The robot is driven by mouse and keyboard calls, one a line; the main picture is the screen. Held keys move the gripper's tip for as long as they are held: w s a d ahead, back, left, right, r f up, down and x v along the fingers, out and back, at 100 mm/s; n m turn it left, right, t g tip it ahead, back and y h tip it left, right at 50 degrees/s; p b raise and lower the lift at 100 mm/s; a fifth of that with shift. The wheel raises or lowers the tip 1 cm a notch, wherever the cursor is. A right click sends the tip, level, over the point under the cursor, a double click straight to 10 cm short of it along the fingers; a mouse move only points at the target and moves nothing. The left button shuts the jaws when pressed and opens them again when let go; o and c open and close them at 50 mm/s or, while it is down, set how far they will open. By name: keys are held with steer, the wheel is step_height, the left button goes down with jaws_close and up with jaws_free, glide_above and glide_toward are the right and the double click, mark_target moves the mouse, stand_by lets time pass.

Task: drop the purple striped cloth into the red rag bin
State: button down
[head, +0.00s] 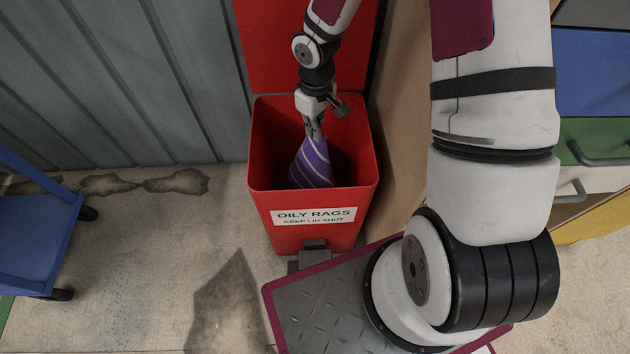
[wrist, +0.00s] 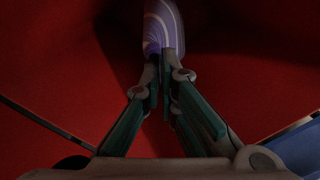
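The purple striped cloth (head: 311,165) hangs from my gripper (head: 314,134) inside the mouth of the red rag bin (head: 314,202). The bin carries a label reading "OILY RAGS KEEP LID SHUT", and its red lid (head: 270,45) stands raised at the back. In the wrist view my gripper (wrist: 163,85) has its fingertips closed together on the end of the cloth (wrist: 162,27). Red bin walls (wrist: 60,70) surround it there. The cloth's lower end is in shadow, and I cannot tell whether it touches the bin floor.
A blue cart (head: 35,235) with black casters stands at the left. A tan panel (head: 398,120) is close to the bin's right side, with coloured drawers (head: 595,140) farther right. A grey corrugated wall (head: 120,80) is behind. The stained concrete floor (head: 150,270) left of the bin is clear.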

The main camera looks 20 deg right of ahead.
steer(key=shift+c, duration=2.4)
jaws_free()
step_height(320, 180, up, 6)
steer(key=p, duration=0.4)
steer(key=shift+f+p, duration=0.2)
steer(key=shift+p, duration=0.2)
steer(key=shift+f, duration=0.1)
